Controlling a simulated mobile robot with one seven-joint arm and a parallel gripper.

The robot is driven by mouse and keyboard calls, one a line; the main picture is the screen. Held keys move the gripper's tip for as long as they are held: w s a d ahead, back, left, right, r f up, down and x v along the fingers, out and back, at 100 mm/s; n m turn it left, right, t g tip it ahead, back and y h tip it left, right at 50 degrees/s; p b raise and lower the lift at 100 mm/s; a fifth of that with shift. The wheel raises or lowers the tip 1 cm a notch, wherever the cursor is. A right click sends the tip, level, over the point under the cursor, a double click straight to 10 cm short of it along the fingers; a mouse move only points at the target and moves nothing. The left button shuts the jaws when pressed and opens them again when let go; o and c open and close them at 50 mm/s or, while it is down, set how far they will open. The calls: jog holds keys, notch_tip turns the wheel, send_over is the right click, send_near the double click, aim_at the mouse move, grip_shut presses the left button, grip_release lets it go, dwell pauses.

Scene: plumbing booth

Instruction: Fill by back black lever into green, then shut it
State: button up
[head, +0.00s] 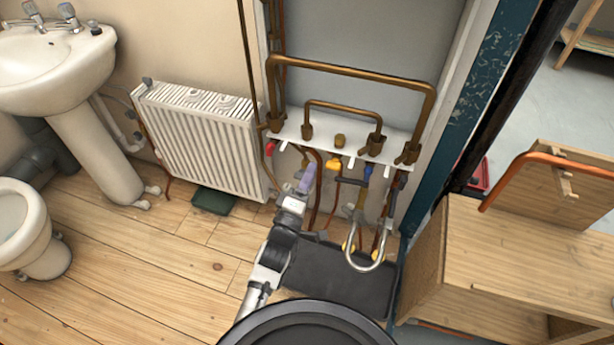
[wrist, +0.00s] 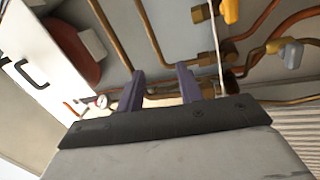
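My gripper (head: 308,172), with purple fingers, is raised in front of the left part of the pipework in the head view. In the wrist view its fingers (wrist: 160,82) stand apart with nothing seen between them. A black lever (head: 350,181) sits under the white shelf, right of my gripper and apart from it. Another dark lever (head: 398,180) hangs farther right. A dark green tray (head: 213,200) lies on the floor under the radiator, left of my arm. I cannot make out what is in it.
Red (head: 270,147) and yellow (head: 333,163) handles hang by the white shelf (head: 318,130). A hooked pipe (head: 366,266) rises above a black mat (head: 325,275). The radiator (head: 205,140) is at left, a wooden cabinet (head: 520,260) at right. The wood floor at left is clear.

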jog(key=shift+c, duration=0.5)
jog(key=shift+a+r, duration=0.1)
jog(key=shift+r, duration=0.05)
jog(key=shift+c, duration=1.2)
jog(key=a+r+n+t+y, duration=0.1)
jog(key=a+y, duration=0.1)
jog(key=w+a+r+n+t+y+p, duration=0.1)
jog(key=r+y, duration=0.1)
jog(key=shift+a+r+n, duration=0.25)
jog(key=shift+a+n, duration=0.1)
jog(key=shift+n, duration=0.05)
grip_shut()
jog(key=n+g+y+p, duration=0.2)
jog(key=n+g+p, duration=0.55)
jog(key=n, duration=1.15)
send_near(340, 182)
jog(key=shift+n, duration=0.3)
jog(key=b+x, duration=0.2)
jog(key=x, duration=0.4)
jog(key=shift+w+f+b, duration=0.2)
jog(key=shift+f+b, duration=0.05)
jog(key=shift+b, duration=0.1)
